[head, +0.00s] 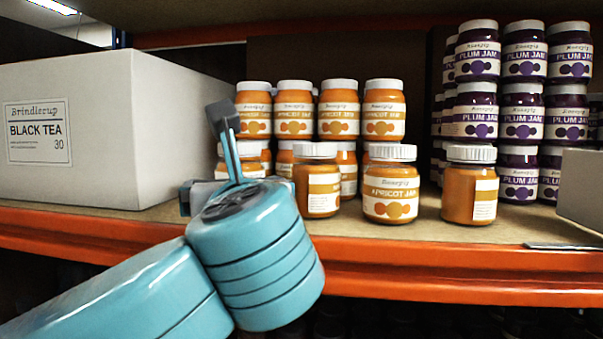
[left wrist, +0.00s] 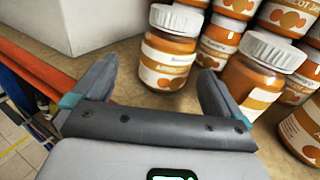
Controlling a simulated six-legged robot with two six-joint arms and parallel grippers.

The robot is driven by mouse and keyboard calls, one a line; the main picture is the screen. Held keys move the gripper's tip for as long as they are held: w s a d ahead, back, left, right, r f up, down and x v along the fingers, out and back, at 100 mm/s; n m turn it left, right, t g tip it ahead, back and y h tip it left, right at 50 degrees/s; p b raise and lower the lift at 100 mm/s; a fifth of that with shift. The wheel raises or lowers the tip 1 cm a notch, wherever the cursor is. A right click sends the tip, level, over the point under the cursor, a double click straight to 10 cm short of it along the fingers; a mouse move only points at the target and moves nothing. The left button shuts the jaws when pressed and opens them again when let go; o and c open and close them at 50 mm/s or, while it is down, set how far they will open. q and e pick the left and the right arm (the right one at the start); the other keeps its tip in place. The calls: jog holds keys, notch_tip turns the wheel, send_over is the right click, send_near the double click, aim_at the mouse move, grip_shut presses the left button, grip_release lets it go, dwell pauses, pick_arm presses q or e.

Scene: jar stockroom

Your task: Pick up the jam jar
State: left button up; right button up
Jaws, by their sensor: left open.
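Apricot jam jars with white lids stand on the shelf. In the head view three stand in front: a left one (head: 316,185), a middle one (head: 390,190) and a right one (head: 470,190) with its label turned aside. My left gripper (head: 212,160) is open and empty, left of these jars, and partly hides another jar (head: 254,168) behind it. In the left wrist view my left gripper (left wrist: 158,70) has its fingers apart, with an apricot jar (left wrist: 167,60) just beyond the gap. Another jar (left wrist: 255,85) stands close beside the right finger.
A large white black tea box (head: 120,130) stands at the left. More apricot jars (head: 339,112) are stacked behind, and plum jam jars (head: 523,115) are stacked at the right. A grey box (head: 582,185) is at the far right. The shelf has an orange front edge (head: 440,265).

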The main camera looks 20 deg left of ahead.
pick_arm(q)
jog(key=shift+w+d+r, duration=0.1)
jog(key=shift+w+d, duration=0.05)
jog(key=shift+w, duration=0.45)
jog(key=shift+w+d+r, duration=0.1)
jog(key=shift+w+d, duration=0.05)
jog(key=shift+w, duration=0.4)
jog(key=w+a, duration=0.1)
jog(key=w+a+p, duration=0.1)
jog(key=a, duration=0.1)
jog(key=w+a, duration=0.1)
jog(key=shift+a+f, duration=0.1)
jog(key=shift+a, duration=0.1)
jog(key=shift+w+a+p, duration=0.1)
jog(key=shift+w+p, duration=0.2)
jog(key=shift+w, duration=0.05)
jog(key=shift+w+d, duration=0.2)
jog(key=shift+d, duration=0.25)
jog(key=shift+s+a, duration=0.1)
jog(key=shift+a, duration=0.4)
jog(key=c, duration=0.9)
jog(key=shift+d, duration=0.3)
jog(key=c, duration=0.7)
jog(key=shift+a, duration=0.1)
pick_arm(e)
jog(key=shift+v, duration=0.95)
